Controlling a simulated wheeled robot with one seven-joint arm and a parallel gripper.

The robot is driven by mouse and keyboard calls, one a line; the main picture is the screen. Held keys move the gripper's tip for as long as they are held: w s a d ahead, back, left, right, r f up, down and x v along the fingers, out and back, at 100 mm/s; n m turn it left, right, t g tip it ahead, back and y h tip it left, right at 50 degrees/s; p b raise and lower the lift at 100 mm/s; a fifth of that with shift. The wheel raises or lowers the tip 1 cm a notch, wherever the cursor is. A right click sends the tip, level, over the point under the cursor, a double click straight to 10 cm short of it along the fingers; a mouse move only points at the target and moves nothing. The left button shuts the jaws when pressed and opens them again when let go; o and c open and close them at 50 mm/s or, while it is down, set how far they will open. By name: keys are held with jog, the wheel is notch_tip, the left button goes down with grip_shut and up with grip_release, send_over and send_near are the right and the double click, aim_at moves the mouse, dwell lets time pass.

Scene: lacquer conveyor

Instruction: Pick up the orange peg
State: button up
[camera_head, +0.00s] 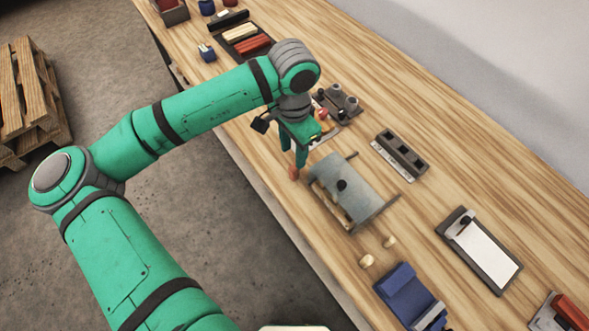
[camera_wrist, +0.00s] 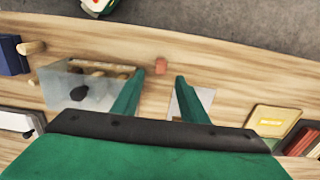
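The orange peg (camera_head: 294,173) is near the table's front edge, left of a grey box with a black knob. In the wrist view the orange peg (camera_wrist: 160,66) appears between and slightly beyond my fingertips. My gripper (camera_head: 294,158) points down close above the peg in the head view. In the wrist view my gripper (camera_wrist: 159,76) has its two green fingers spread apart with nothing held between them. Whether a fingertip touches the peg I cannot tell.
The grey box (camera_head: 372,209) stands close to the right of my gripper; wooden pegs (camera_head: 367,261) lie beyond it. A dark slotted block (camera_head: 404,153), a blue holder (camera_head: 402,284) and a clipboard-like board (camera_head: 488,250) are further right. A pallet (camera_head: 28,95) is on the floor.

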aim_at(294, 168)
notch_tip(294, 168, down, 4)
jog(key=shift+w+d+r, duration=0.1)
jog(key=shift+w+r, duration=0.05)
jog(key=shift+r, duration=0.05)
jog(key=shift+f, duration=2.55)
grip_shut()
